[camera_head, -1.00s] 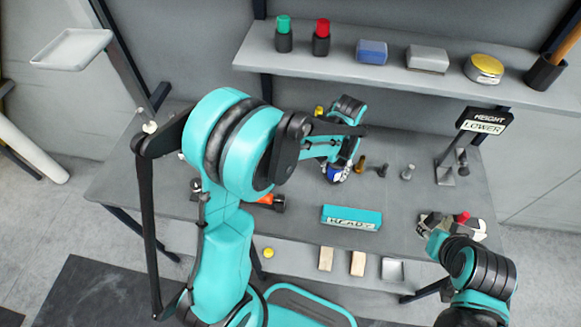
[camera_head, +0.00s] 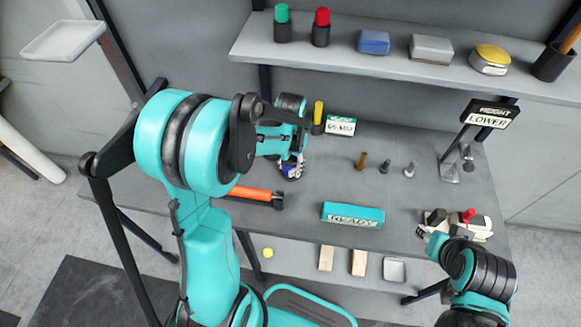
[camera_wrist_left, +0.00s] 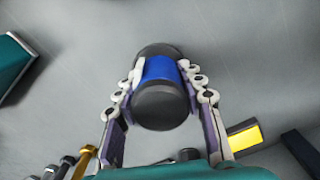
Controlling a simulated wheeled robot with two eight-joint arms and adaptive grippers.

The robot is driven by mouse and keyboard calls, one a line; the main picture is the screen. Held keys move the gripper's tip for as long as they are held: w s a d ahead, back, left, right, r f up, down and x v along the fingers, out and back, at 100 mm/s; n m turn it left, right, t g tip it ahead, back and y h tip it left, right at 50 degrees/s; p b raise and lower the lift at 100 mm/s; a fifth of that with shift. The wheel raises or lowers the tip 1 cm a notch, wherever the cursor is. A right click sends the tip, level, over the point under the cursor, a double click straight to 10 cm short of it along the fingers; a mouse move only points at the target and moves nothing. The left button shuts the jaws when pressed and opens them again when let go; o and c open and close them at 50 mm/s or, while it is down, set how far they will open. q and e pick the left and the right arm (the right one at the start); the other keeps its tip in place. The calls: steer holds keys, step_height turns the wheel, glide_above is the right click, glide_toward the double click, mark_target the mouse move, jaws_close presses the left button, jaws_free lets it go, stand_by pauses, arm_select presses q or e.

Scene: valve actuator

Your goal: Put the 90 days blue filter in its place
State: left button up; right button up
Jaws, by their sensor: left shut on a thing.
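The blue filter (camera_wrist_left: 160,75) is a short cylinder with a blue band between two black ends. In the left wrist view it sits between the two fingers of my left gripper (camera_wrist_left: 160,88), which is shut on it. In the head view my left gripper (camera_head: 292,166) is over the left middle of the table, and only a small blue part of the filter shows below it. No "90 days" marking is readable. My right gripper (camera_head: 455,228) is at the table's right front, by a red-topped piece (camera_head: 467,215); whether its fingers are open or shut is unclear.
The grey table (camera_head: 400,215) holds a teal READY box (camera_head: 352,215), a labelled box (camera_head: 341,125), several small bolts (camera_head: 385,167), an orange-handled tool (camera_head: 252,193) and a HEIGHT LOWER sign (camera_head: 488,115). A shelf (camera_head: 400,65) with several containers runs above the back.

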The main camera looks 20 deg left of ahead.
arm_select(q)
steer(key=shift+r, duration=0.1)
steer(key=shift+f, duration=0.25)
steer(key=o, duration=1.2)
steer(key=shift+r, duration=0.1)
steer(key=shift+o, duration=0.2)
steer(key=shift+r, duration=0.1)
